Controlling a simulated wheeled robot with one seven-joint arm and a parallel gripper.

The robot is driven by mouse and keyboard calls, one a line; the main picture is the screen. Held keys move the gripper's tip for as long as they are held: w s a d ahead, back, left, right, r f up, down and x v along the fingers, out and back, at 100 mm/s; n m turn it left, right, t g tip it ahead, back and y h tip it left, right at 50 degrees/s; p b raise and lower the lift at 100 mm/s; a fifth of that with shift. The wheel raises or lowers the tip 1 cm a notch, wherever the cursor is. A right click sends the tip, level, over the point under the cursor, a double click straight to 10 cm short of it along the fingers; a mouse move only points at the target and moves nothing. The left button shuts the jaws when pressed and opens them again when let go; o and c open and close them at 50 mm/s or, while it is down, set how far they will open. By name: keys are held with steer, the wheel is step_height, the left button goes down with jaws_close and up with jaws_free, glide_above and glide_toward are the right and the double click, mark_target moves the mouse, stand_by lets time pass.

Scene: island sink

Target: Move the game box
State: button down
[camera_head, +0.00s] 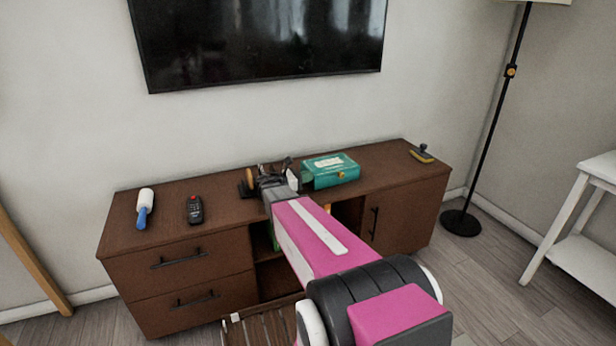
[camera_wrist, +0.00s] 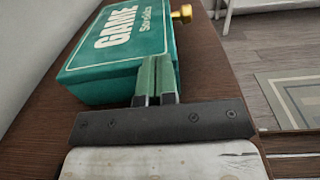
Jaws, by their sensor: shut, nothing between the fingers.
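The game box (camera_head: 331,168) is a green box with white lettering and a gold clasp. It lies on the brown cabinet (camera_head: 225,205), right of the middle. In the wrist view the box (camera_wrist: 115,45) fills the upper left, its lid lettered "GAME". My gripper (camera_wrist: 156,68) is shut and empty, its two fingers side by side at the near end of the box. I cannot tell whether they touch it. In the head view my arm reaches to the left side of the box, and the fingers are not clearly seen.
A lint roller (camera_head: 145,207) and a black remote (camera_head: 194,209) lie on the left of the cabinet top. A brush-like item (camera_head: 422,154) lies at the right end. A television (camera_head: 260,40) hangs above. A floor lamp (camera_head: 489,130) and white table (camera_head: 585,205) stand at the right.

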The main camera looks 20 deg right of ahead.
mark_target(348, 167)
steer(key=shift+d, duration=0.1)
steer(key=d, duration=0.6)
steer(key=w+d, duration=0.1)
steer(key=d, duration=1.2)
steer(key=shift+w, duration=0.15)
stand_by(0.5)
